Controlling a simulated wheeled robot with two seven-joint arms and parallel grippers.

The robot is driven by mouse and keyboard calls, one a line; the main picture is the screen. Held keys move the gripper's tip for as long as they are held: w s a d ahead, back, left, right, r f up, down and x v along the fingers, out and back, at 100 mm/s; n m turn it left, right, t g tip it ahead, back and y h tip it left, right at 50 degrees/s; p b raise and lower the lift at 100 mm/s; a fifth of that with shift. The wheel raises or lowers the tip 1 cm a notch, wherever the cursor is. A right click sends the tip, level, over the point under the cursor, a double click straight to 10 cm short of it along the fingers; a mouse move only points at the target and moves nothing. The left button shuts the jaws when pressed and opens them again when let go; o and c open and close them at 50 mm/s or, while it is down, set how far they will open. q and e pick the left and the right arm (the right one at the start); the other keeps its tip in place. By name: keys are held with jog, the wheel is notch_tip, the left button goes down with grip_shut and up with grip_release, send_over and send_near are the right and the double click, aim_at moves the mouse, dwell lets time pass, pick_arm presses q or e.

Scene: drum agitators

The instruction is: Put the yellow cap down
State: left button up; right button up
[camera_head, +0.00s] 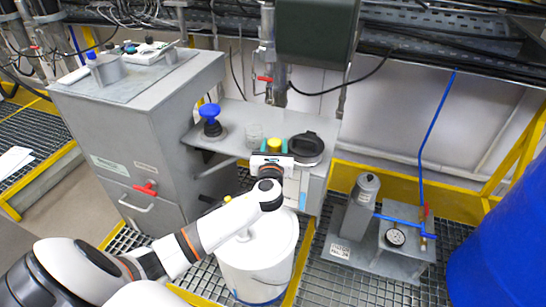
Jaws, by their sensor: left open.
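The yellow cap (274,144) shows just beyond my left gripper, over the grey metal shelf (232,113). My left gripper (272,158) is open, close in front of the cap at the shelf's front part. The gripper hides the cap's lower side, so I cannot tell whether the cap touches the shelf or the fingers. My right gripper is not in view.
On the shelf stand a blue-topped item (210,119), a clear jar (254,134) and a black round lid (306,146). A white drum (262,255) stands below my left arm. A grey cabinet (145,125) is at left, a grey gas bottle (361,200) at right.

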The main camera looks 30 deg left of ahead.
pick_arm(q)
jog(key=v, duration=1.1)
jog(key=shift+s+d, duration=0.15)
jog(key=shift+s, duration=0.15)
